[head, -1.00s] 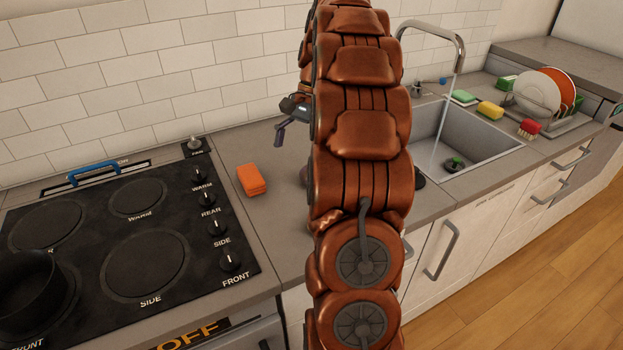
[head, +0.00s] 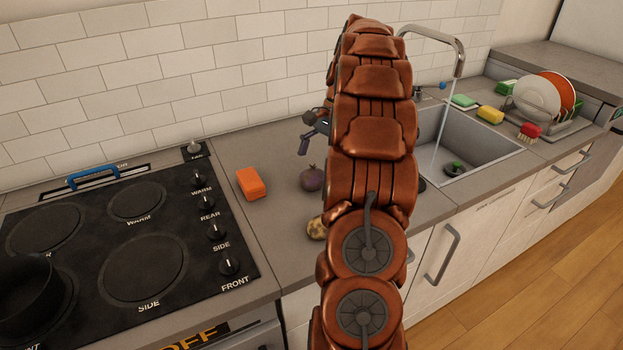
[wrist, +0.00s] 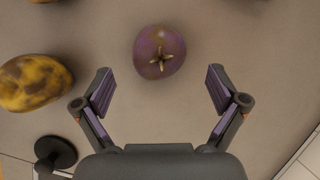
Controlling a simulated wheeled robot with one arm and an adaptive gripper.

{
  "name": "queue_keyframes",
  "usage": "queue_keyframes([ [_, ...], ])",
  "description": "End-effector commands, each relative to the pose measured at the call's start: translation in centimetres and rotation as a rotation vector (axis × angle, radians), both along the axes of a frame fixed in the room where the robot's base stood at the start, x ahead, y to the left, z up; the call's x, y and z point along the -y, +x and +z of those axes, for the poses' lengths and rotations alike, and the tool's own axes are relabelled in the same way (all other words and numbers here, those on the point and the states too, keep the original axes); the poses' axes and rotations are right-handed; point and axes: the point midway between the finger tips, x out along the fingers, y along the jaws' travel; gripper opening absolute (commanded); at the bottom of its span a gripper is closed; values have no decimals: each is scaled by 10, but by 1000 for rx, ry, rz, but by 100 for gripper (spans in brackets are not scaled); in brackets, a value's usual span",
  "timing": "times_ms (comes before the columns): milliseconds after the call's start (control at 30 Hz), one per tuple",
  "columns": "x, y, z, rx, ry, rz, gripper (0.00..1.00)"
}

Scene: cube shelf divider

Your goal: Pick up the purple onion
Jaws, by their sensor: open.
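The purple onion (head: 312,178) stands on the grey counter between the stove and the sink, just left of my arm in the head view. In the wrist view the onion (wrist: 160,52) lies ahead of my gripper (wrist: 161,92), roughly centred between the two fingers and beyond their tips. My gripper is open with nothing between its fingers. In the head view only a dark part of my gripper (head: 305,145) shows beside my arm, above the counter; the rest is hidden.
An orange block (head: 251,183) lies left of the onion. A mottled yellow-brown item (head: 316,228) is near the counter's front; it also shows in the wrist view (wrist: 34,82). The stove (head: 130,240) is left, the sink (head: 470,145) right. A dark round object (wrist: 55,153) stands lower left.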

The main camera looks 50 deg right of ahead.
Motion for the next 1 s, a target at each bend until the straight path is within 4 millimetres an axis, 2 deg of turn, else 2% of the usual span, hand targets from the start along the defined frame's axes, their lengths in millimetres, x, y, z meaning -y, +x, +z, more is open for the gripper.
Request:
queue_keyframes([
  [267, -9, 1, -11, 0, -2, 0, 96],
  [600, -26, 1, -40, -2, 2, 1, 96],
  [867, -26, 2, -44, 0, -2, 0, 96],
  [1000, -26, 2, -44, 0, -1, 0, 84],
])
